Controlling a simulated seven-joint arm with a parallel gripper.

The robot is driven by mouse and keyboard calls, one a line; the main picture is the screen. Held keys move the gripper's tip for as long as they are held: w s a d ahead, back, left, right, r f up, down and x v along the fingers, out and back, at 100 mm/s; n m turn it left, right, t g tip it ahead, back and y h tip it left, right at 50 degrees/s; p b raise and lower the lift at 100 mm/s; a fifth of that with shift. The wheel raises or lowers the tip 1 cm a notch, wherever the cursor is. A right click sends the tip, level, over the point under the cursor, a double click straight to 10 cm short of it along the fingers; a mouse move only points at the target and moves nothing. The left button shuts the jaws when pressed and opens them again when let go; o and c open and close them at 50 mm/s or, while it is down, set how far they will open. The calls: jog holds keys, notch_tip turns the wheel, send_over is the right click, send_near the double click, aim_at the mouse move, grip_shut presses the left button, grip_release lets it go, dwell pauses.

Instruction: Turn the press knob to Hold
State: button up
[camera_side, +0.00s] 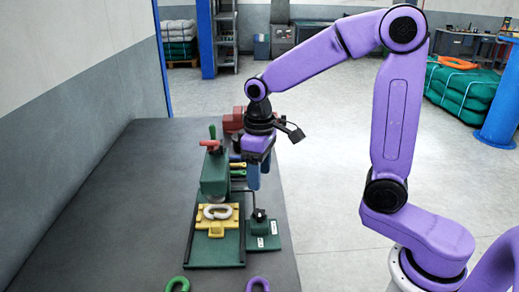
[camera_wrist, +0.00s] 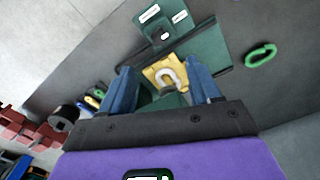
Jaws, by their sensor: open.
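The press knob (camera_side: 259,214) is a small dark knob on a green control box (camera_side: 263,243) to the right of the press (camera_side: 214,178). It also shows in the wrist view (camera_wrist: 165,36), with two white labels (camera_wrist: 150,14) on the box. The label text and the knob's pointing direction are too small to read. My gripper (camera_side: 254,186) has blue fingers pointing down, above and behind the knob and apart from it. In the wrist view my gripper (camera_wrist: 162,69) is open and empty, with the knob beyond its fingertips.
The press has a red handle (camera_side: 210,143) and a yellow die (camera_side: 217,229) holding a grey link (camera_side: 217,212). A green link (camera_side: 177,285) and a purple link (camera_side: 257,284) lie at the table's front. Red items (camera_side: 232,121) stand behind my gripper. The table's left side is clear.

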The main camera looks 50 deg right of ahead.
notch_tip(320, 180, up, 6)
jog(key=shift+f, duration=0.1)
dwell(0.4)
jog(key=s+d+f+n, duration=0.1)
jog(key=s+f+n, duration=0.2)
jog(key=s, duration=0.8)
jog(key=s+d+f+n, duration=0.2)
jog(key=s+f+n, duration=0.2)
jog(key=s, duration=0.8)
jog(key=shift+n, duration=0.6)
